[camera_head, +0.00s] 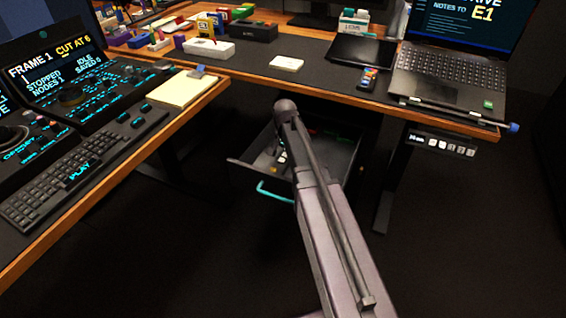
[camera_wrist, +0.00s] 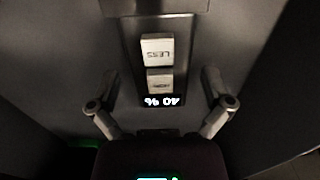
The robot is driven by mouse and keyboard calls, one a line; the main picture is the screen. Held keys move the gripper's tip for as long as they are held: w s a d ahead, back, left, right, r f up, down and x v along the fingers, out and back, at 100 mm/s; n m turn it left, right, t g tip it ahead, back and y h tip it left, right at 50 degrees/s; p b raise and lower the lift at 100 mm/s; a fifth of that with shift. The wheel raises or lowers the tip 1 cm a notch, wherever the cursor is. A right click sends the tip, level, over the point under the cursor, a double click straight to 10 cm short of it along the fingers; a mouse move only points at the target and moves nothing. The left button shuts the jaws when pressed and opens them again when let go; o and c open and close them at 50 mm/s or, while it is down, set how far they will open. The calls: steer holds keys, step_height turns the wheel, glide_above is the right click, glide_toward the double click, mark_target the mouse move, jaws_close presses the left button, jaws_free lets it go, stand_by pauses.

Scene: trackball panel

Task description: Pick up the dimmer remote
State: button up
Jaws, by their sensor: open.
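The dimmer remote (camera_wrist: 133,75) shows in the wrist view as a dark slab with two pale buttons, one reading LESS, and a lit "40 %" display, all upside down. It lies on a grey surface. My gripper (camera_wrist: 160,92) is open, with one finger on each side of the remote's display end. The fingers look apart from the remote; the height between them is hard to judge. In the head view my arm reaches over an open drawer (camera_head: 243,173) with small pale items inside. My gripper is hidden there, and I cannot single out the remote.
The drawer has a teal handle (camera_head: 274,193) at its front. The desk edge, with a laptop (camera_head: 440,85) and a white block (camera_head: 287,63), is above and behind it. A console desk with a keyboard (camera_head: 75,170) is at left. Dark floor is open in front.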

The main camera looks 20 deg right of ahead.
mark_target(285, 155)
steer(key=c, duration=1.1)
steer(key=shift+r, duration=0.15)
step_height(285, 155, up, 10)
steer(key=p, duration=1)
